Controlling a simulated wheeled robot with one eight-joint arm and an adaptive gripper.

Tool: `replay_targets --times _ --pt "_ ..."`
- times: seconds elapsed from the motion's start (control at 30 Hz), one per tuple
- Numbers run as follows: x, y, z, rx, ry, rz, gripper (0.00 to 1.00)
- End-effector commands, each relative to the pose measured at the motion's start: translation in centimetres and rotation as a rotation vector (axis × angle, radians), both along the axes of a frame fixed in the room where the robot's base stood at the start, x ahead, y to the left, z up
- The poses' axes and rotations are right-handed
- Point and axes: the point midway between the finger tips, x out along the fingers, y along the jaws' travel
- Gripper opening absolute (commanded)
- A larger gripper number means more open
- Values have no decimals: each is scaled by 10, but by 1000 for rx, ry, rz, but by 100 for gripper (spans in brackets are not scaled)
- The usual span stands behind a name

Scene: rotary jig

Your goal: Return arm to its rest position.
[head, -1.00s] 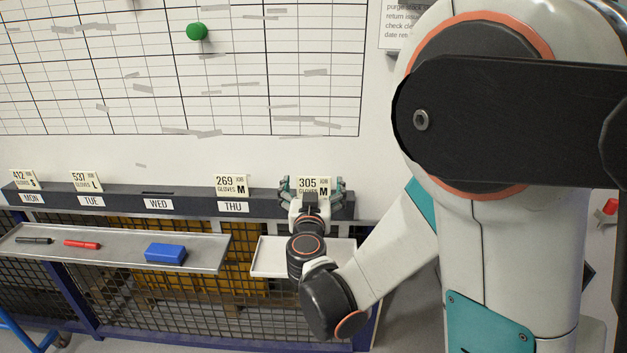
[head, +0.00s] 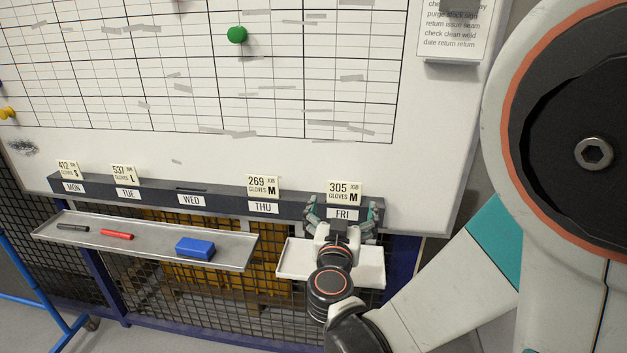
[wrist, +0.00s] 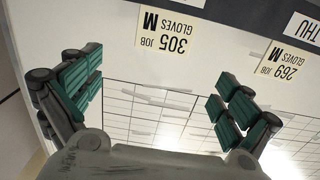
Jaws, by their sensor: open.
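My gripper (head: 341,215) is open and empty in front of the FRI part of the dark card rail. Its green-padded fingers are spread to either side of the FRI label (head: 342,214). The cream card 305 GLOVES M (head: 344,192) stands upright in the rail just above the fingers, apart from them. In the wrist view, that card (wrist: 170,35) shows upside down beyond the open fingers (wrist: 155,95), with nothing between them. My arm reaches in from the right.
Cards 412 (head: 68,170), 537 (head: 124,175) and 269 (head: 262,186) stand over MON, TUE and THU on the rail (head: 222,197). WED's slot is empty. Below are a tray (head: 140,244) with pens and a blue block (head: 195,248), and a white tray (head: 290,262).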

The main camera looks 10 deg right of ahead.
Motion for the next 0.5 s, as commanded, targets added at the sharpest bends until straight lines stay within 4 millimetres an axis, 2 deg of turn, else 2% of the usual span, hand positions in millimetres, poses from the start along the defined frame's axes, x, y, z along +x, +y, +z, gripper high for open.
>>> replay_targets --times 0.13,0.23,0.37,0.5 --pt "24 -29 8 107 54 -73 97" --pt "32 -53 12 184 119 -128 97" --pt "15 -70 11 198 225 -159 97" --pt "-14 -81 9 183 346 -161 97"
